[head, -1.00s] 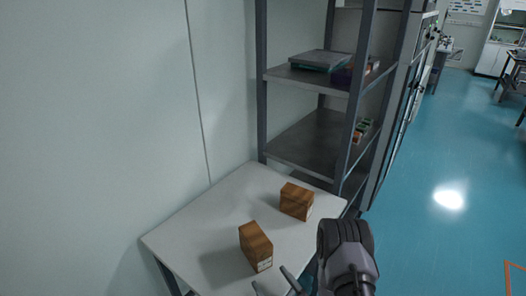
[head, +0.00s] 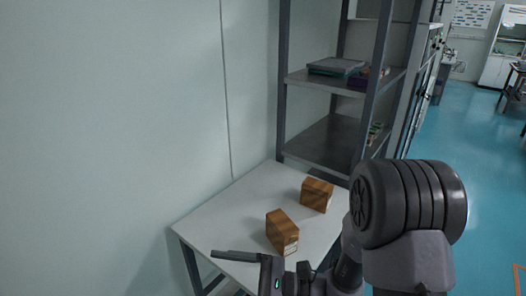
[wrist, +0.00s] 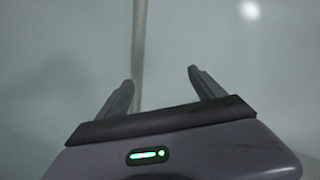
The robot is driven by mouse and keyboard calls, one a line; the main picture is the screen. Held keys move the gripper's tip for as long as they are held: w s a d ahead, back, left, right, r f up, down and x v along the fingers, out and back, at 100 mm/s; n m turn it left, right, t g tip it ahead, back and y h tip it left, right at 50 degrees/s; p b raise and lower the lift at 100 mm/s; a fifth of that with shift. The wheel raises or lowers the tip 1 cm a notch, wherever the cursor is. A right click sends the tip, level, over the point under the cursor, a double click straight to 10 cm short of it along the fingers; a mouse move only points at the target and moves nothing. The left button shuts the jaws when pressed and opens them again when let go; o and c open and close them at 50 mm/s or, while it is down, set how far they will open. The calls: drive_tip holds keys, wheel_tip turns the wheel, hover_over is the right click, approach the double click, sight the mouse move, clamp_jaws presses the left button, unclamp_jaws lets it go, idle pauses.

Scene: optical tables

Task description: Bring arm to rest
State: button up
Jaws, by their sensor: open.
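My gripper (wrist: 159,88) is in the wrist view with its two fingers spread apart and nothing between them. Beyond the fingers is only a pale wall (wrist: 230,45). In the head view my gripper (head: 236,270) is at the bottom, left of my large dark arm joint, in front of the near edge of the white table. One finger shows clearly there; the rest is partly cut off by the frame's edge.
Two brown boxes (head: 282,232) (head: 317,194) stand on the white table (head: 232,208), apart from my gripper. A grey shelf rack (head: 328,142) stands behind it, holding trays and small items. Open blue floor (head: 470,190) lies to the right.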

drive_tip(key=s+d+n+g+h+b, duration=0.2)
drive_tip(key=s+d+n+g+h, duration=0.3)
drive_tip(key=s+n+h, duration=0.7)
drive_tip(key=d+r+t+h, duration=0.1)
drive_tip(key=d+t+h, duration=0.1)
drive_tip(key=d+t, duration=0.2)
drive_tip(key=d+r+m+t+h+b, duration=0.1)
drive_tip(key=d+r+t+h, duration=0.1)
drive_tip(key=d+t, duration=0.3)
drive_tip(key=w+d+h, duration=0.1)
drive_tip(key=d, duration=0.3)
drive_tip(key=shift+d+m, duration=0.25)
drive_tip(key=shift+m, duration=0.05)
